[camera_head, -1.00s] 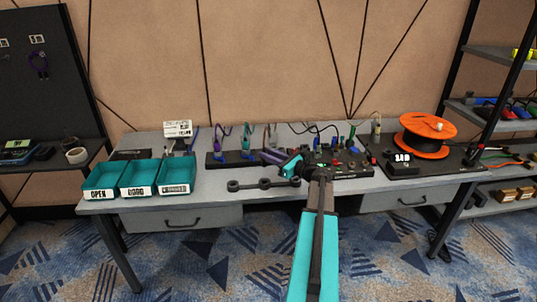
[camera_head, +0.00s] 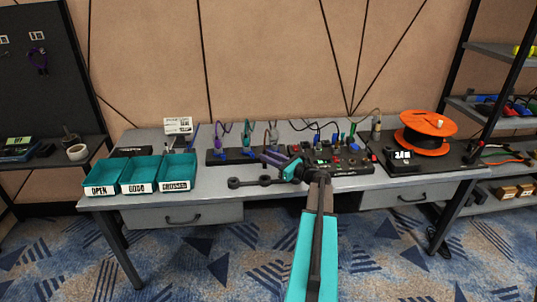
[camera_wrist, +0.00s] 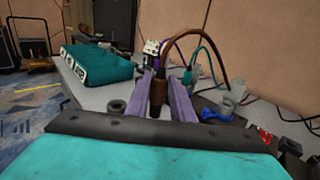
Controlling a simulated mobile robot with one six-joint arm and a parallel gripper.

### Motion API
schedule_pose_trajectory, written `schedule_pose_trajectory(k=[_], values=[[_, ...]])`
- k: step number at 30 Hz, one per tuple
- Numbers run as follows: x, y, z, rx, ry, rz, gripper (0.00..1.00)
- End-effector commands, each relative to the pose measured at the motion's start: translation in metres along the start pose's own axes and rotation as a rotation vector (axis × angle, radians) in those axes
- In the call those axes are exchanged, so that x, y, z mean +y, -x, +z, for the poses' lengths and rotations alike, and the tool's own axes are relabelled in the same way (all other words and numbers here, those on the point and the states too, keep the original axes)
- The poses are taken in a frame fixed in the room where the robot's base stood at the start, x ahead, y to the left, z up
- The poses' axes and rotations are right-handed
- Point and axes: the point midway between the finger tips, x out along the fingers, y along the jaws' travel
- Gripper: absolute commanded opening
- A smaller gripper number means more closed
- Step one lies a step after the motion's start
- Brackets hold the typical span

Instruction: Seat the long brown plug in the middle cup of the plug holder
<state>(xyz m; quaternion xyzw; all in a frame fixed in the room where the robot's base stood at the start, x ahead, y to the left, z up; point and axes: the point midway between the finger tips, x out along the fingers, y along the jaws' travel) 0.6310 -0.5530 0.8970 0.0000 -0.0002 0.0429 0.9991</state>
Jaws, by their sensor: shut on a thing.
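The long brown plug (camera_wrist: 154,111) with its brown cable stands between the purple fingers of my gripper (camera_wrist: 160,88), which are shut on it. In the head view my gripper (camera_head: 268,157) is over the table behind the plug holder, and the plug cannot be made out clearly there. The dark plug holder (camera_head: 250,183) lies near the table's front edge, with its cups in a row. The middle cup (camera_head: 265,181) looks empty. In the wrist view one dark cup (camera_wrist: 117,106) shows left of the fingers; the other cups are hidden.
Three teal bins (camera_head: 138,188) stand at the table's left. A dark strip with coloured plugs (camera_head: 228,157) lies behind the gripper. A control panel (camera_head: 340,168) and an orange reel (camera_head: 425,133) are to the right.

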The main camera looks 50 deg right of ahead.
Motion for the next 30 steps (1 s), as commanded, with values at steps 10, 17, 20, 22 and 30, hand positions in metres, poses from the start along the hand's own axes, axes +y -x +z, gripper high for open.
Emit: schedule_pose_trajectory(k=[10, 17, 20, 22, 30], values=[[0.000, 0.000, -0.025, 0.000, 0.001, 0.000, 0.00], [0.000, 0.001, -0.034, 0.000, 0.001, -0.001, 0.00], [0.000, 0.001, -0.035, 0.000, 0.001, -0.001, 0.00], [-0.001, 0.001, -0.036, 0.000, 0.001, -0.001, 0.00], [-0.001, 0.001, -0.035, 0.000, 0.001, -0.001, 0.00]])
